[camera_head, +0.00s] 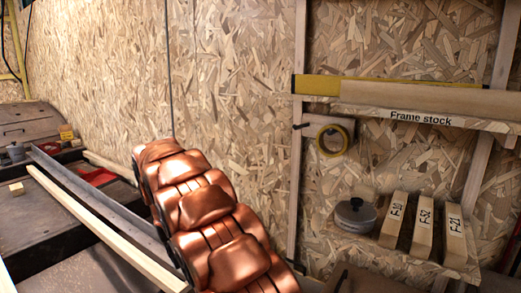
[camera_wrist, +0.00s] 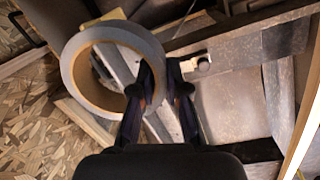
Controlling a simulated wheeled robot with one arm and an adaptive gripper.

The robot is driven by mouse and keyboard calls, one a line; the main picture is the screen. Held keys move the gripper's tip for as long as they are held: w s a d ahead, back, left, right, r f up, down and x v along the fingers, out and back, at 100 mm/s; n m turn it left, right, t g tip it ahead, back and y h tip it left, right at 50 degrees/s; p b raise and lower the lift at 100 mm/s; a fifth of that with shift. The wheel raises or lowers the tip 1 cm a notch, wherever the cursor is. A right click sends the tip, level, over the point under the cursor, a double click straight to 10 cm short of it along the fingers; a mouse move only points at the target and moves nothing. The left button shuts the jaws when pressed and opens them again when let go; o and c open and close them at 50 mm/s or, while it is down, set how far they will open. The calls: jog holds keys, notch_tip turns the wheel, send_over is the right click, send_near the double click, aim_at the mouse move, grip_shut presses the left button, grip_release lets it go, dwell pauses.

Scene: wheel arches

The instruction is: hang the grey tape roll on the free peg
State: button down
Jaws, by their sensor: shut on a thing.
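The grey tape roll (camera_wrist: 73,72) is in the wrist view, a thick ring with a tan inner core. My gripper (camera_wrist: 161,72) is shut on the right side of its rim, and the ring sticks out to the left of the fingers. In the head view my copper-coloured arm is at the centre; the gripper and the grey roll do not show there. A small dark peg (camera_head: 301,126) sticks out bare at the left of a wooden strip on the wall, below the shelf. A yellow tape roll (camera_head: 345,138) hangs at the right of that strip.
The "Frame stock" shelf (camera_head: 420,117) is just above the pegs, carrying long timber. A lower shelf (camera_head: 400,256) holds a grey round container (camera_head: 355,216) and labelled wooden blocks (camera_head: 422,225). A bench with long bars (camera_head: 95,220) is at left.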

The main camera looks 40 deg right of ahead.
jog(key=d, duration=0.2)
jog(key=d+r+m+h, duration=0.1)
jog(key=d, duration=0.2)
jog(key=s+d+h, duration=0.1)
jog(key=d, duration=0.2)
jog(key=shift+s+r, duration=0.1)
jog(key=shift+r, duration=0.3)
jog(key=s+d+r+m+h+p, duration=0.25)
jog(key=d+r+h, duration=1.25)
jog(key=d+r, duration=0.8)
jog(key=w+d+f+p, duration=0.1)
jog(key=w+d+p, duration=0.1)
jog(key=d, duration=0.8)
jog(key=shift+w+d+f+y, duration=0.2)
jog(key=shift+w+f+y, duration=0.1)
